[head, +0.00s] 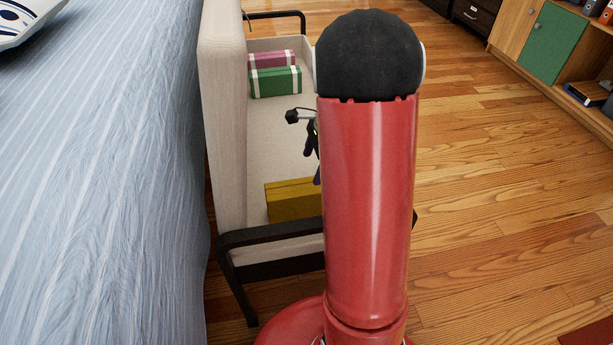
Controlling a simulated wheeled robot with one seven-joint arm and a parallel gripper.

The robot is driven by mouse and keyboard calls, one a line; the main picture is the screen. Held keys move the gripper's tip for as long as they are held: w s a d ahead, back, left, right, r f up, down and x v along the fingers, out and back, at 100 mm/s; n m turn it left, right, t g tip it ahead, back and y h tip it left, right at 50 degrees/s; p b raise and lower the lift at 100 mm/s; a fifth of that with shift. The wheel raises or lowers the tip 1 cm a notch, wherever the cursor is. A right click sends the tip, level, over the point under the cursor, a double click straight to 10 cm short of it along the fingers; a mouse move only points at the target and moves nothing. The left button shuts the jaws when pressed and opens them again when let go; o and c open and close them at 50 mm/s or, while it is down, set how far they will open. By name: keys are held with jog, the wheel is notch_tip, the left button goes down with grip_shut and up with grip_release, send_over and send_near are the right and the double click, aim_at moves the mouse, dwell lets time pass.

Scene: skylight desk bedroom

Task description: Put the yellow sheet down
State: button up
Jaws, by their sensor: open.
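The yellow sheet (292,200) is a folded block. It lies on the pale seat of an armchair (280,125), close to the near black armrest. Its right side is hidden behind my red arm. My gripper (304,127) shows only in part, as dark pieces at the left edge of my arm. It is over the middle of the seat, beyond the yellow sheet and apart from it in the picture. The gripper is open, and I see nothing held in it. Its height above the seat is hard to tell.
A green folded block (275,82) and a magenta one (271,60) lie at the seat's far end. A bed with a blue striped cover (100,170) is at the left. Open wooden floor (490,180) spreads to the right, with a shelf unit (548,45) at the back right.

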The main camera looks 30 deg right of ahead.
jog(key=s+a+r+n+t+h, duration=0.1)
jog(key=s+a+r+n+t, duration=0.1)
jog(key=s+a+r+n, duration=0.65)
jog(key=s+a+r+n+t+h, duration=0.1)
jog(key=s+a+r+n+t, duration=0.1)
jog(key=s+a+r+n, duration=0.4)
jog(key=shift+s+a+r+n+t+h, duration=0.2)
jog(key=shift+s+n+t+h, duration=0.2)
jog(key=shift+s+n, duration=2.45)
jog(key=shift+w+n, duration=0.3)
jog(key=shift+w, duration=0.05)
